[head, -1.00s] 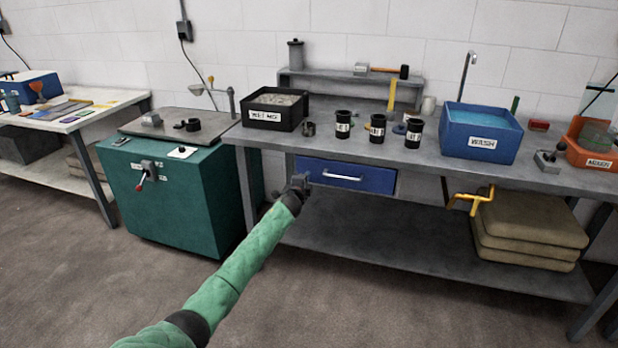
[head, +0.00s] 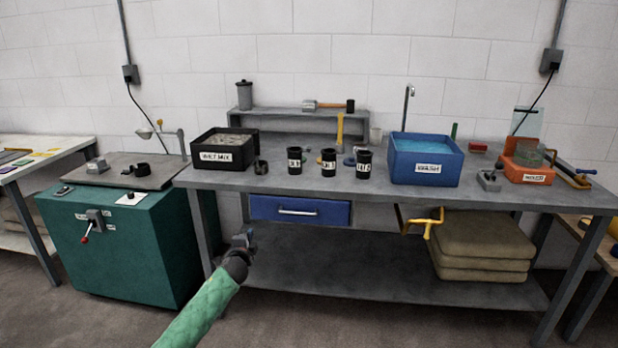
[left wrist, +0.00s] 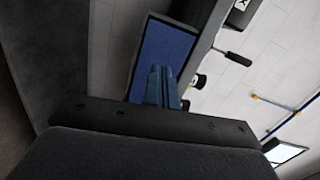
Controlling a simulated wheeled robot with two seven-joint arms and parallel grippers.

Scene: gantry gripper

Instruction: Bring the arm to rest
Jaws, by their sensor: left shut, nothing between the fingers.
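My left arm in its green sleeve comes in from the lower left of the head view. My left gripper (head: 243,240) is shut and empty, in front of the workbench and just below and left of the blue drawer (head: 299,210). In the left wrist view its two blue-grey fingers (left wrist: 162,86) are together, with the blue drawer (left wrist: 165,55) behind them. The drawer looks closed under the bench top. My right gripper does not show.
The grey workbench (head: 375,183) carries a black bin (head: 224,149), several black cups, a blue wash tub (head: 425,159) and an orange box (head: 527,168). A green cabinet (head: 120,250) stands to the left. Folded tan sacks (head: 484,247) lie on the lower shelf. A yellow clamp (head: 422,222) hangs below the bench top.

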